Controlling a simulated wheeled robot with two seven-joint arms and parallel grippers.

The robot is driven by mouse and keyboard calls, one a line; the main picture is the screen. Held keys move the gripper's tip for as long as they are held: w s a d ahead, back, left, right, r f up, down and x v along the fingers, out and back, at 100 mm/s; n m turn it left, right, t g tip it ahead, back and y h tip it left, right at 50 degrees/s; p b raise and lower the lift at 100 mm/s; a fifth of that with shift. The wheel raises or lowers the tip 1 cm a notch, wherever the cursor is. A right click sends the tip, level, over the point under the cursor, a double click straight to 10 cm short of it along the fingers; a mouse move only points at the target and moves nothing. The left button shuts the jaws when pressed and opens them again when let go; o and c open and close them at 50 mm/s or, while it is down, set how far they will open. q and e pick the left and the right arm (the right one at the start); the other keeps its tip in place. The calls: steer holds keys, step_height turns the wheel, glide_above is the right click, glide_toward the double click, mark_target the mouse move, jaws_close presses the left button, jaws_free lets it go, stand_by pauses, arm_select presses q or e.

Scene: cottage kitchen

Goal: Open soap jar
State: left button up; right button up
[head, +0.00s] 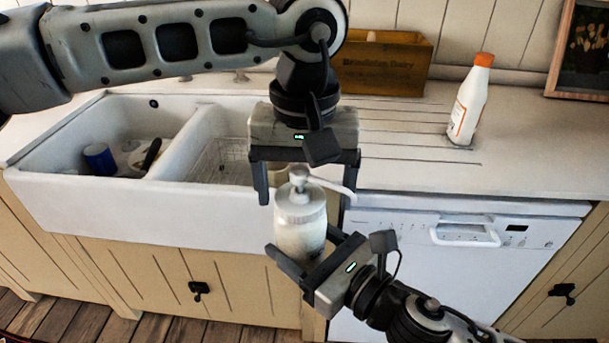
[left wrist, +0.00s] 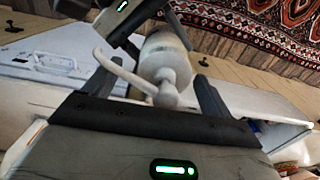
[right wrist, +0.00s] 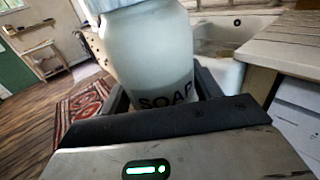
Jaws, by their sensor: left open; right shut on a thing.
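The soap jar (head: 300,235) is a pale, cloudy container with a white pump top (head: 299,180) and a spout pointing right. My right gripper (head: 305,262) is shut on the jar's lower body and holds it upright in front of the sink edge. The right wrist view shows the jar (right wrist: 150,60) between the fingers, with "SOAP" lettering low on it. My left gripper (head: 305,190) is open above the jar, its fingers on either side of the pump top. In the left wrist view the pump head (left wrist: 167,95) lies between the open fingers, apart from them.
A white double sink (head: 120,215) is at left, with a blue cup (head: 99,158) in it. A white bottle with an orange cap (head: 470,100) and a wooden crate (head: 380,62) stand on the counter. A dishwasher (head: 450,280) is below right.

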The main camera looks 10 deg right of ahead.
arm_select(q)
steer(key=c, duration=1.2)
steer(key=shift+o, duration=0.2)
steer(key=shift+r, duration=0.2)
steer(key=shift+r, duration=0.6)
steer(key=shift+w+a+r, duration=0.1)
steer(key=shift+r, duration=0.25)
